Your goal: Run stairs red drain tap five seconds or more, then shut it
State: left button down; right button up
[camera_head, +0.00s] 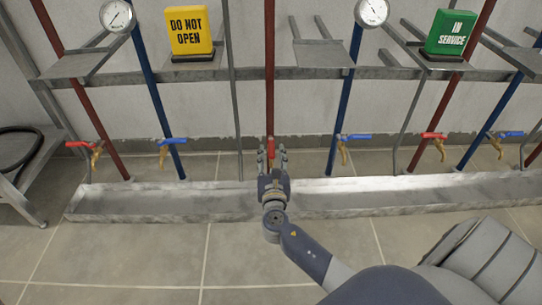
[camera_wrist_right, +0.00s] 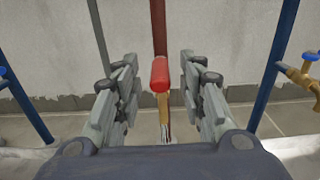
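A tap with a red handle (camera_wrist_right: 160,75) sits on the middle red pipe (camera_head: 270,70). In the right wrist view the handle points toward the camera, and a brass part shows below it. A pale, streaked patch (camera_wrist_right: 165,132) lies beneath the brass; I cannot tell if it is running water. My right gripper (camera_head: 271,155) is at this tap, its fingers spread on either side of the handle with gaps visible. In the head view the gripper hides most of the tap. My left gripper is not in view. No label reading "stairs" can be seen.
Other red taps (camera_head: 80,144) (camera_head: 434,135) and blue taps (camera_head: 172,141) (camera_head: 353,137) have handles lying crosswise. A metal trough (camera_head: 150,202) runs below. A yellow DO NOT OPEN sign (camera_head: 190,30) and a green IN SERVICE sign (camera_head: 451,32) stand above.

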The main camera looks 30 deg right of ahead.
aim_at(271, 147)
jog(key=shift+b+x, duration=0.3)
jog(key=shift+x, duration=0.95)
grip_shut()
